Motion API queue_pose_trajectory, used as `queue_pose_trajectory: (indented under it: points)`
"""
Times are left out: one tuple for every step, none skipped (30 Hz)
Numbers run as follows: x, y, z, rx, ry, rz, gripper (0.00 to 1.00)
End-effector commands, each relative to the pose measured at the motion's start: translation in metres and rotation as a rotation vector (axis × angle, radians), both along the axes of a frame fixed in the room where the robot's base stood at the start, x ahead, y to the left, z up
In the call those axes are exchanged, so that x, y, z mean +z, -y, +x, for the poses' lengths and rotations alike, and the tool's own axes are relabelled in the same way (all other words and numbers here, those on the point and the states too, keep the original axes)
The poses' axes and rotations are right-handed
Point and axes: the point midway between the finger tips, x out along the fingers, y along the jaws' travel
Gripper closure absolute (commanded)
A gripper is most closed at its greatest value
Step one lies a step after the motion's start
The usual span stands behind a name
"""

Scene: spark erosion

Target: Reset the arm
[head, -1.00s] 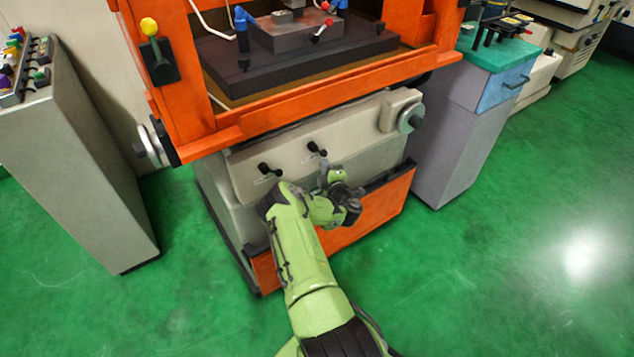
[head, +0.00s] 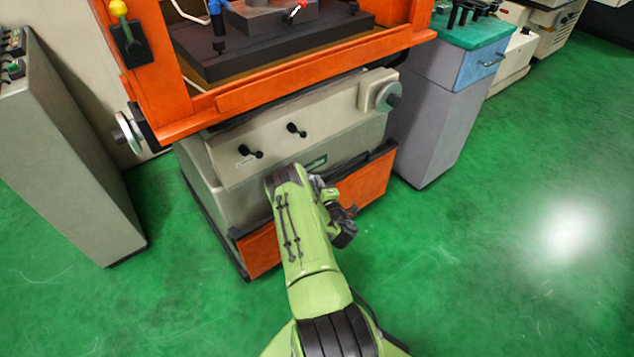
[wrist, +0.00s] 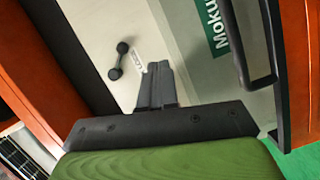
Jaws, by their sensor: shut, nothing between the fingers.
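My green arm (head: 305,245) reaches up from the bottom of the head view toward the front of the orange and grey machine (head: 300,130). My gripper is small and dark at the arm's end in the head view (head: 343,236), partly hidden by the arm. In the wrist view my gripper (wrist: 160,68) shows its two dark fingers together, with nothing between them. The fingers point at the machine's pale front panel, apart from the black lever there (wrist: 119,60).
Two black levers (head: 250,152) and a handwheel (head: 386,97) stick out of the machine front. A grey cabinet (head: 62,150) stands left and a grey drawer unit (head: 440,110) right. Green floor (head: 500,250) is clear at the right.

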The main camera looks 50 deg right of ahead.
Motion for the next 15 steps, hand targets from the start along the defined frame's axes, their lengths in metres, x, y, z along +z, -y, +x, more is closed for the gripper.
queue_pose_trajectory:
  points:
    - [-0.0003,0.0001,0.0,0.0,0.0,0.0,1.0]
    - [-0.0003,0.0001,0.0,0.0,0.0,0.0,1.0]
    - [-0.0003,0.0001,0.0001,0.0,0.0,0.0,1.0]
    - [-0.0004,0.0002,0.0001,0.0,0.0,0.0,1.0]
    - [-0.0004,0.0002,0.0001,0.0,0.0,0.0,1.0]
    - [-0.0004,0.0003,0.0002,0.0,0.0,0.0,1.0]
    - [-0.0004,0.0003,0.0002,0.0,0.0,0.0,1.0]
    - [-0.0004,0.0003,0.0002,0.0,0.0,0.0,1.0]
    - [-0.0004,0.0003,0.0002,0.0,0.0,0.0,1.0]
    - [-0.0003,0.0003,0.0001,0.0,0.0,0.0,1.0]
    - [-0.0003,0.0003,0.0002,0.0,0.0,0.0,1.0]
    - [-0.0003,0.0003,0.0002,0.0,0.0,0.0,1.0]
    - [-0.0003,0.0003,0.0002,0.0,0.0,0.0,1.0]
    - [0.0003,0.0005,0.0006,-0.001,0.0,0.001,1.0]
    - [0.0041,0.0018,0.0028,-0.007,0.005,0.003,1.0]
